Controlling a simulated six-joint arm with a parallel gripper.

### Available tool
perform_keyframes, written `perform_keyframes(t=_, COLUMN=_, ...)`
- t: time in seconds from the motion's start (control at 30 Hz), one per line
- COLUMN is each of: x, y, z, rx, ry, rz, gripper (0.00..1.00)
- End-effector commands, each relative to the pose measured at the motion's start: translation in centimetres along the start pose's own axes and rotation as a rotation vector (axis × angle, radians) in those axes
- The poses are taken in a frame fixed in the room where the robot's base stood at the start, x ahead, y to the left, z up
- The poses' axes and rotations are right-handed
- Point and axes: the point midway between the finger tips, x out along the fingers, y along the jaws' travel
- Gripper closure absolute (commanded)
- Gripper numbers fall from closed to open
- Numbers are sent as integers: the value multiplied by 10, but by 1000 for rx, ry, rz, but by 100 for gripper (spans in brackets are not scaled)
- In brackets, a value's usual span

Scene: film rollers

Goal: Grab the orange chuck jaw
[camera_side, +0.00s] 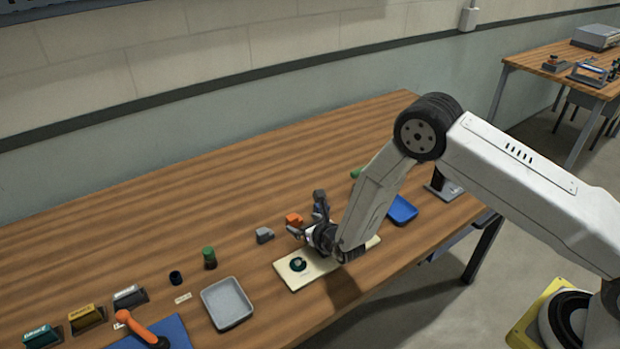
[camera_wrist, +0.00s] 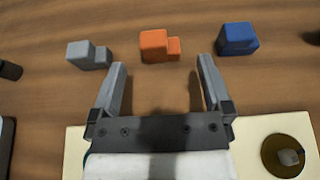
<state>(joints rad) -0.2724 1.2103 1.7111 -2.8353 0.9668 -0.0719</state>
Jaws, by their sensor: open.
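The orange chuck jaw (camera_wrist: 158,46) is a small stepped block on the wooden table. In the wrist view it lies ahead of my gripper (camera_wrist: 163,75), between the lines of the two fingers but beyond their tips. My gripper is open and empty. In the side view the orange jaw (camera_side: 294,220) shows just left of my gripper (camera_side: 308,222), partly close behind a finger. I cannot tell the gripper's exact height above the table.
A grey jaw (camera_wrist: 88,54) lies left of the orange one and a blue jaw (camera_wrist: 237,39) right of it. A cream board (camera_side: 290,281) with a dark round part lies under my wrist. A grey tray (camera_side: 227,304) and blue tray (camera_side: 402,210) stand on the table.

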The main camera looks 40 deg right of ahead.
Motion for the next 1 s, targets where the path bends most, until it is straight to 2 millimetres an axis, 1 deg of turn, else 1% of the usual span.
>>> perform_keyframes(t=0.1, x=4, y=0, z=0, rx=0, ry=0, rz=0, gripper=0)
perform_keyframes(t=0.33, x=5, y=0, z=0, rx=0, ry=0, rz=0, gripper=0)
perform_keyframes(t=0.47, x=10, y=0, z=0, rx=1, ry=0, rz=-1, gripper=0)
perform_keyframes(t=1.0, x=52, y=-1, z=0, rx=1, ry=0, rz=-1, gripper=0)
